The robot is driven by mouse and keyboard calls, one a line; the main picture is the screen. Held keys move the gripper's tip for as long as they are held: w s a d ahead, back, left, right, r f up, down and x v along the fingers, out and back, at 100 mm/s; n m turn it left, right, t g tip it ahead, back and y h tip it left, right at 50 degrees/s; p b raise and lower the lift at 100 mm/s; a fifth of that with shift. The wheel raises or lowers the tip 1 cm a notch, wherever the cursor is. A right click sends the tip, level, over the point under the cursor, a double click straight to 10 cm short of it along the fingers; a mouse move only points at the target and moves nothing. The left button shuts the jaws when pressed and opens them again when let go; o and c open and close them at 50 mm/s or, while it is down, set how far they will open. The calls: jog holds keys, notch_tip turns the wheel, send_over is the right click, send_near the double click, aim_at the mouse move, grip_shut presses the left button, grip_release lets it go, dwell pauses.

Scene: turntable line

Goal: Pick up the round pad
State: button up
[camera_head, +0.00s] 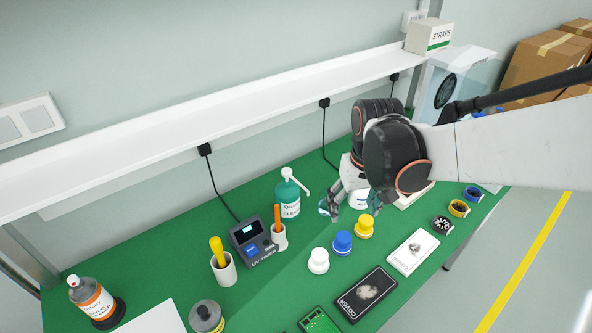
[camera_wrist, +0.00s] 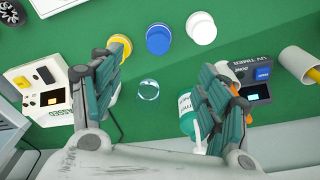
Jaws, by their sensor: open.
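My gripper (camera_head: 350,205) is open above the green bench, its fingers pointing down. In the wrist view my gripper (camera_wrist: 164,60) has its two teal-and-grey fingers spread wide, with nothing held. A small, clear, glassy round thing (camera_wrist: 148,90) lies on the bench between the fingers, nearer the left one. It may be the round pad, but I cannot tell for certain.
Yellow (camera_head: 364,225), blue (camera_head: 342,242) and white (camera_head: 318,260) knobbed round pieces stand in a row close by. A green-labelled pump bottle (camera_head: 288,195) and UV timer (camera_head: 253,241) stand left of my gripper. A white shelf (camera_head: 250,103) runs along the wall.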

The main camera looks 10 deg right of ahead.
aim_at(344, 236)
jog(key=shift+g, duration=0.6)
jog(key=f+b, duration=0.1)
jog(key=f, duration=0.3)
jog(key=w+f+b, duration=0.1)
jog(key=f, duration=0.3)
jog(key=w+f, duration=0.1)
jog(key=f, duration=0.2)
jog(key=shift+f+b, duration=0.4)
jog(key=shift+w+d+f+b, duration=0.15)
jog(key=shift+f+b, duration=0.55)
jog(key=shift+f, duration=0.65)
jog(key=shift+w+a+f+b, duration=0.15)
jog(key=shift+f+b, duration=0.5)
jog(key=shift+f, duration=0.7)
jog(key=shift+d, duration=0.1)
jog(key=c, duration=1.2)
jog(key=shift+r, duration=0.1)
notch_tip(344, 236, up, 20)
jog(key=p, duration=0.7)
